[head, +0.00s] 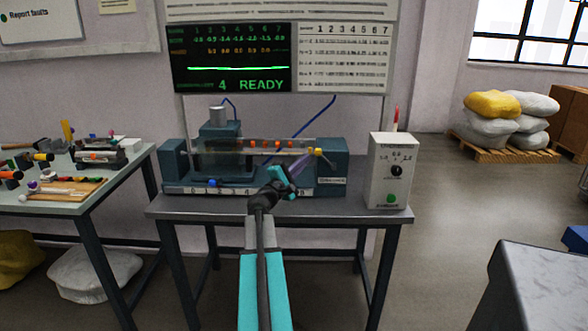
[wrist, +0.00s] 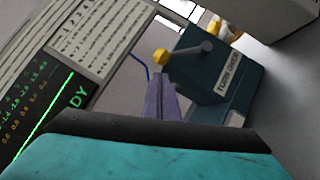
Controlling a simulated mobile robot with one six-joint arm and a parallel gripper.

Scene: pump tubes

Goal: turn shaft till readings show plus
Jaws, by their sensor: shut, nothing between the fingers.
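The pump rig stands on the bench, with a clear tube (head: 270,145) holding several small orange pieces. At its right end is a dark teal block (head: 332,165), also in the wrist view (wrist: 215,75), with a grey crank and yellow knob (head: 319,152); the knob shows in the wrist view (wrist: 161,56) too. My gripper (head: 287,166) is shut and empty, just left of and below the knob; its purple fingers (wrist: 162,98) point toward the knob, apparently apart from it. The screen (head: 232,58) reads "4 READY" with mostly negative green numbers above orange ones.
A white control box (head: 390,170) with a dial and green button stands right of the rig. A printed chart (head: 343,58) hangs beside the screen. A tool-covered table (head: 85,195) is at left. Floor at right is largely open.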

